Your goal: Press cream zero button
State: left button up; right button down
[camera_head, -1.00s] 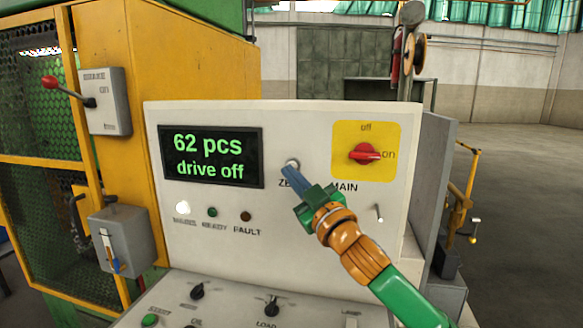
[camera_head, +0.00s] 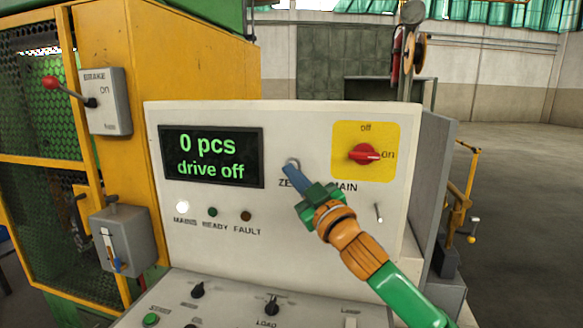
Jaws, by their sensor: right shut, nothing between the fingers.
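The cream zero button (camera_head: 293,162) sits on the pale upright panel (camera_head: 300,240), right of the display and above the partly covered "ZE..." label. My right gripper (camera_head: 289,168) is shut and empty, its blue-grey fingertips at the button and covering most of it. The frames do not show clearly whether the tips touch it. The display (camera_head: 211,157) reads "0 pcs" and "drive off" in green. My left gripper is not in view.
A red main switch (camera_head: 364,154) on a yellow plate is just right of my gripper. Mains (camera_head: 182,207), ready and fault lamps sit below the display. Knobs line the lower desk. A brake box (camera_head: 104,100) with a red-knobbed lever is at the left.

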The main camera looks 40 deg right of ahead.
jog(key=shift+s+a, duration=0.5)
jog(key=shift+a, duration=0.1)
jog(key=shift+s+a, duration=0.1)
jog(key=s+a, duration=0.3)
jog(key=shift+a+b, duration=0.35)
dwell(0.7)
